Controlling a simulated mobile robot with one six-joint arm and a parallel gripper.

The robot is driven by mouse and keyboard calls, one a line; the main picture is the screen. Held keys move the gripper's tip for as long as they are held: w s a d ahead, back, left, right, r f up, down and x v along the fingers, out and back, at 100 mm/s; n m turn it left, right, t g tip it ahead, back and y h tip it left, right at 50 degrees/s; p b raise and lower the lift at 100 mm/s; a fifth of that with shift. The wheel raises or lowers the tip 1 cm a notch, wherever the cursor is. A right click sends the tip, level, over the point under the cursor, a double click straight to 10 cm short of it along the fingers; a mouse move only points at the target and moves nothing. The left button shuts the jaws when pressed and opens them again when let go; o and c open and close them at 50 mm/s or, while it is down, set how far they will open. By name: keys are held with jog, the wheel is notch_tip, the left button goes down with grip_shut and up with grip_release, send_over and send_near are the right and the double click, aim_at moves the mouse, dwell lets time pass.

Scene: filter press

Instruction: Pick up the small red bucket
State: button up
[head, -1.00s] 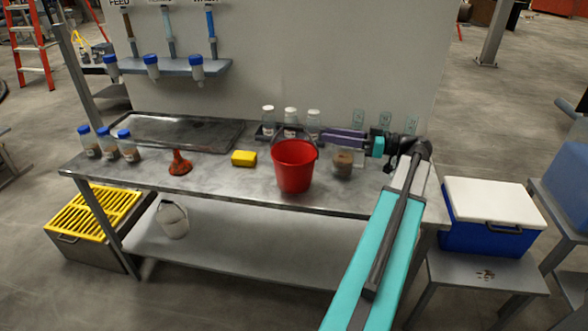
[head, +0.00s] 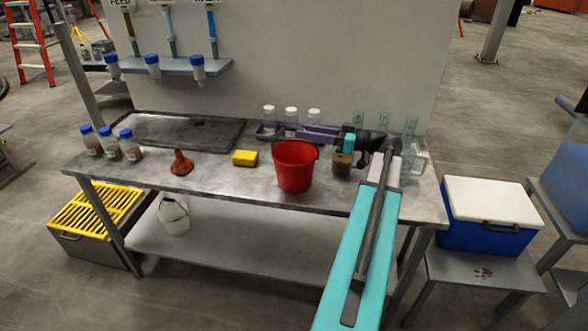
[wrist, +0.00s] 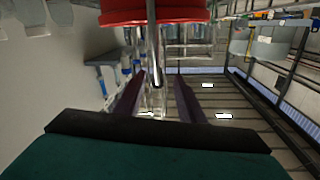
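The small red bucket (head: 295,172) stands upright near the front edge of the metal table (head: 230,188). My gripper (head: 300,133) points left, with its purple fingers at the bucket's rim, on the far side in the head view. In the wrist view my gripper's two fingers (wrist: 160,88) are apart. The red bucket's rim (wrist: 150,16) fills the top of that view. A thin metal rod, seemingly the bucket's handle, shows between the fingers; contact cannot be told.
A brown jar (head: 342,165) stands right of the bucket beneath my gripper. White-capped bottles (head: 291,116) stand behind, and clear beakers (head: 384,124) at the back right. A white bucket (head: 174,217) is on the lower shelf.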

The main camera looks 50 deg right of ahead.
aim_at(286, 127)
jog(key=shift+w, duration=0.1)
jog(key=shift+w+a+r+p, duration=0.2)
jog(key=shift+w+a+p, duration=0.1)
jog(key=shift+w+p, duration=0.3)
jog(key=shift+p+x, duration=0.6)
jog(key=shift+x, duration=1.25)
jog(key=shift+d, duration=0.1)
grip_shut()
